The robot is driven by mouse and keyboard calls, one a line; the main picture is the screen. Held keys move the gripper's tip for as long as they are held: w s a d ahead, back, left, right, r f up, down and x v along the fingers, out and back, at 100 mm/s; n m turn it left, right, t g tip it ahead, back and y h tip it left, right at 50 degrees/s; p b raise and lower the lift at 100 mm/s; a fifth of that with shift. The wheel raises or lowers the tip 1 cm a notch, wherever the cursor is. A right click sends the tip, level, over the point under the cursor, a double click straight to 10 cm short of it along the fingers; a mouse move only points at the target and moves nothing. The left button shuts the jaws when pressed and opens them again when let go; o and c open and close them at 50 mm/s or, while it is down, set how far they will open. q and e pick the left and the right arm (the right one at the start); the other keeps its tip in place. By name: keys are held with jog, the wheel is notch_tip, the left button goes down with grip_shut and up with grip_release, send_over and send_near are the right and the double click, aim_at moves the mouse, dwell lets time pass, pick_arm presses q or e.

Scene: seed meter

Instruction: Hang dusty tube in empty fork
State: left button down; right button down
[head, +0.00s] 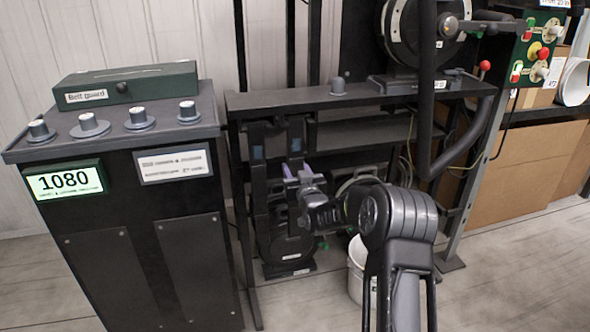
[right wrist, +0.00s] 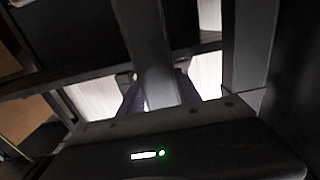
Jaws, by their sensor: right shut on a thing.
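My right gripper (head: 297,172) reaches into the black rack from the front, with its pale purple fingertips pointing away from me. It is shut on a dark grey upright tube (head: 296,137), which carries a small blue mark. In the right wrist view the tube (right wrist: 150,60) runs down between the two purple fingers. A second dark upright tube (head: 257,180) with a blue mark stands just left of it. I cannot tell dust on either tube, and I cannot make out the empty fork. The tube's lower part is partly hidden by my wrist. My left gripper is out of view.
A dark cabinet (head: 185,265) with knobs and a 1080 display (head: 64,182) stands close on the left. The rack's top bar (head: 270,98) runs above my gripper. A white bucket (head: 356,268) stands below, partly behind my arm. Cardboard boxes (head: 525,165) are at right.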

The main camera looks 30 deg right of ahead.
jog(key=shift+f+b, duration=0.25)
jog(key=shift+b, duration=0.1)
jog(key=c, duration=1.1)
grip_release()
jog(key=o, duration=0.3)
jog(key=shift+o, duration=0.2)
jog(key=shift+s, duration=0.25)
jog(key=p+v, duration=0.1)
jog(key=v, duration=0.6)
jog(key=shift+a+p, duration=0.15)
jog(key=shift+p, duration=0.15)
jog(key=shift+s+f, duration=0.1)
jog(key=shift+s, duration=0.05)
